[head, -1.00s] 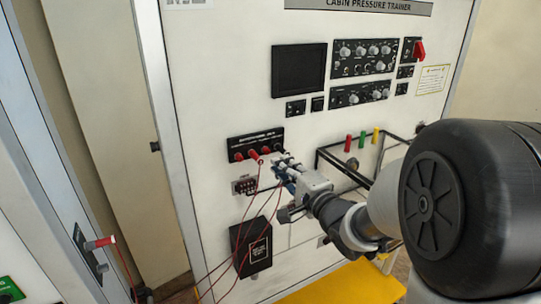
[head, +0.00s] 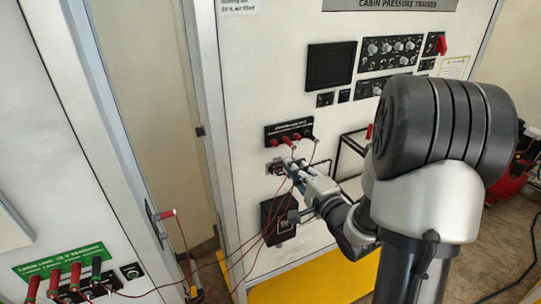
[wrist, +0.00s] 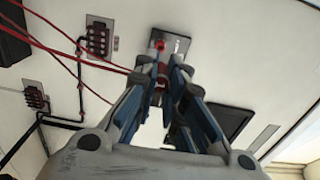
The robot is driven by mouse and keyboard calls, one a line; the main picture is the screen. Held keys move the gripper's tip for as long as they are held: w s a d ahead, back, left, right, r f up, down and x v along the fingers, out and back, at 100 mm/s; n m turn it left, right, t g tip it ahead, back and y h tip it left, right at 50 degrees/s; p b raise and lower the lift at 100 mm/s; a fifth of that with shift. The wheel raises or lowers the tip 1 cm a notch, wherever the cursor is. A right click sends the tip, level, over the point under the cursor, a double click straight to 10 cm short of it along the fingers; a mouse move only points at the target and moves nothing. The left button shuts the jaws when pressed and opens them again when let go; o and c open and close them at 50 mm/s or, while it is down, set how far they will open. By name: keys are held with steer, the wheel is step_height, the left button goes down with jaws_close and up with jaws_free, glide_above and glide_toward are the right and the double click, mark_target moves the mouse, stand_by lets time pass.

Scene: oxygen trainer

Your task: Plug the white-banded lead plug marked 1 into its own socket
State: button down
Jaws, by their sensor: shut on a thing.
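My gripper (head: 289,164) is in front of the white trainer panel, just below the black strip of sockets (head: 289,132). In the wrist view its fingers (wrist: 164,75) are shut on a small dark red lead plug (wrist: 160,83), mostly hidden between the pads. A white band or number on it cannot be made out. A dark plate with a red round part (wrist: 157,44) shows just beyond the fingertips; contact with it cannot be judged. The strip carries several red plugs or sockets and a black one. A small dark multi-pin block (head: 275,167) is left of the fingertips.
Red leads (head: 246,243) hang across the front to a board with red plugs (head: 55,281) at lower left. A red, white-ended piece (head: 164,214) sticks out from the left post. A black box (head: 279,221) is below the gripper.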

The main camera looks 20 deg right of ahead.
steer(key=shift+s+a, duration=0.1)
steer(key=shift+a, duration=0.05)
steer(key=shift+w, duration=3)
steer(key=shift+w+b, duration=0.75)
steer(key=shift+w, duration=0.5)
stand_by(0.4)
steer(key=c, duration=1.7)
jaws_free()
steer(key=shift+o, duration=0.6)
